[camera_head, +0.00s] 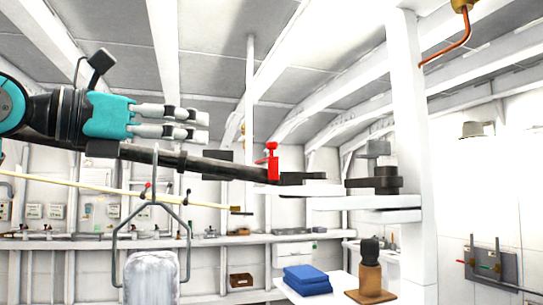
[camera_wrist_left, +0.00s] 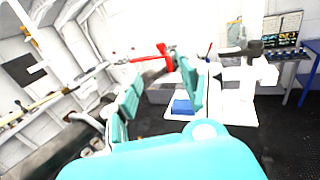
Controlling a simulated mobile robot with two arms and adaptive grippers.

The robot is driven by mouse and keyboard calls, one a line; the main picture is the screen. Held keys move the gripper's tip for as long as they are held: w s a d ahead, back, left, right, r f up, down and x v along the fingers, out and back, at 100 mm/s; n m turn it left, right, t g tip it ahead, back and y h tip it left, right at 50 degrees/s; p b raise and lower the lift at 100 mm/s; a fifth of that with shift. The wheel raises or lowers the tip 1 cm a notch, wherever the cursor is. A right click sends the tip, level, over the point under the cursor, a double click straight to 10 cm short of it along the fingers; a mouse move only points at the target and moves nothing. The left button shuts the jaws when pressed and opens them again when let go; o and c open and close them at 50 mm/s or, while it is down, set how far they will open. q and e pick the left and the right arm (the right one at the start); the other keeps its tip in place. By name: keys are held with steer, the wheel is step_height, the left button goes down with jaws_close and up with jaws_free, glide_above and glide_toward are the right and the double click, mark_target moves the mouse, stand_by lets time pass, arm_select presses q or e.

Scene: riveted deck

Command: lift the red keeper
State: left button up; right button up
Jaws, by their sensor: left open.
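The red keeper (camera_head: 272,163) is a small upright red piece with a rounded knob on top and a short arm to its left. It stands at the right end of a long dark bar (camera_head: 222,167), by a dark bracket (camera_head: 303,178). It also shows as a red shape in the left wrist view (camera_wrist_left: 165,55). My left gripper (camera_head: 205,126) is left of the keeper and a little higher, apart from it, with its fingers pointing right. In the left wrist view its two teal fingers (camera_wrist_left: 160,88) are apart with nothing held between them. My right gripper is not in view.
A white post (camera_head: 411,130) and shelf arm (camera_head: 365,202) with a dark clamp (camera_head: 374,181) stand right of the keeper. Below are blue folded cloths (camera_head: 307,279) and a brown bottle-like object (camera_head: 370,270). A grey hanging frame (camera_head: 153,216) is below my arm.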

mark_target(268, 144)
arm_select(q)
steer(key=p+x, duration=0.6)
steer(key=x, duration=1)
steer(key=shift+s+r, duration=0.1)
steer(key=shift+r, duration=0.05)
steer(key=shift+w+d+p, duration=0.35)
steer(key=shift+d+p, duration=0.05)
steer(key=shift+d, duration=0.05)
jaws_close()
steer(key=shift+w+d, duration=0.1)
steer(key=shift+d, duration=0.05)
steer(key=shift+w+d+f, duration=0.1)
steer(key=shift+f, duration=0.15)
